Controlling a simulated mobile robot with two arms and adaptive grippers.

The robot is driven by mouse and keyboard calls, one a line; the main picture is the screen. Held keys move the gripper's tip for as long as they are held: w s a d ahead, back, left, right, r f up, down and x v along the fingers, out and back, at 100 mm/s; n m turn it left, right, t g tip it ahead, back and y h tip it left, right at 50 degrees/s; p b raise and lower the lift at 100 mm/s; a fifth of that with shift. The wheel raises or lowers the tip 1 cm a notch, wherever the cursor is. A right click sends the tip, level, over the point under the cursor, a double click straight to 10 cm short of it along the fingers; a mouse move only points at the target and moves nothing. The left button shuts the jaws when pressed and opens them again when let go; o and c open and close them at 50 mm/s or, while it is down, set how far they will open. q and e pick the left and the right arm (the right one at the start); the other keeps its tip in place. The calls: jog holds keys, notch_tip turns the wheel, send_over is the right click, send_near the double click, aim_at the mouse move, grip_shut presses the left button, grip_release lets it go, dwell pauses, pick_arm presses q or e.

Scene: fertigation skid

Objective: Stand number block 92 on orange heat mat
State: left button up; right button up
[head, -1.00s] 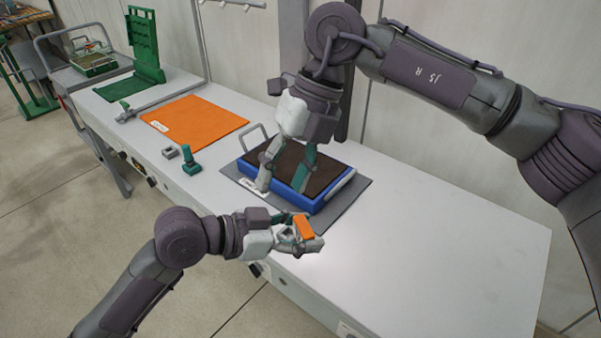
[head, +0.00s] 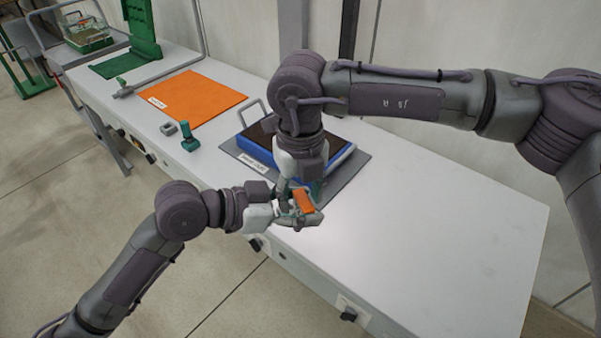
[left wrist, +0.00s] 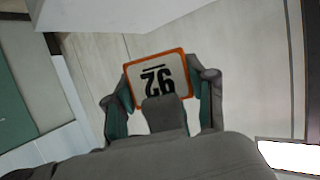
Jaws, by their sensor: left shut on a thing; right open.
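The number block 92 (left wrist: 158,80) has a white face with a black underlined 92 and an orange rim. It shows upside down between the fingers in the left wrist view. In the head view the block (head: 303,201) shows its orange side. My left gripper (head: 305,208) is shut on it above the bench's front edge. My right gripper (head: 298,190) points down just behind the block; its fingers are partly hidden, and I cannot tell whether they touch it. The orange heat mat (head: 198,96) lies flat and bare on the bench, with a white label at its left corner.
A blue tray with dark filling (head: 258,150) stands on a grey mat (head: 350,168) behind my right gripper. The bench's right part (head: 440,230) is clear.

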jog(key=shift+f, duration=0.8)
jog(key=shift+c, duration=0.3)
grip_shut()
pick_arm(q)
jog(key=o, duration=1)
jog(key=shift+c, duration=0.2)
jog(key=shift+o, duration=0.9)
jog(key=shift+a, duration=0.1)
